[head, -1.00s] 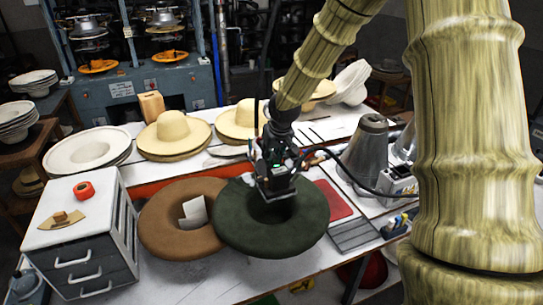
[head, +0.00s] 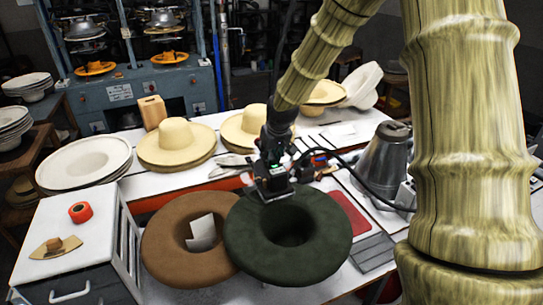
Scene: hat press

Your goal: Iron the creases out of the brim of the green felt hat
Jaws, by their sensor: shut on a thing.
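The green felt hat (head: 318,262) lies on the white table with its round opening facing up and its wide brim around it. My gripper (head: 273,188) is over the far left part of this brim, beyond the opening. It is shut on a small, dark, flat-bottomed thing that looks like the iron (head: 275,195). The thing's underside is at the brim, but I cannot tell if it touches. My gripper and the held thing hide part of the far brim. Creases in the brim are too small to tell.
A brown hat (head: 170,262) with a white card (head: 202,232) in it lies against the green hat's left side. A grey metal cone (head: 384,160) and a red pad (head: 350,212) are at right. Straw hats (head: 175,143) stand behind. A white drawer cabinet (head: 98,235) is at left.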

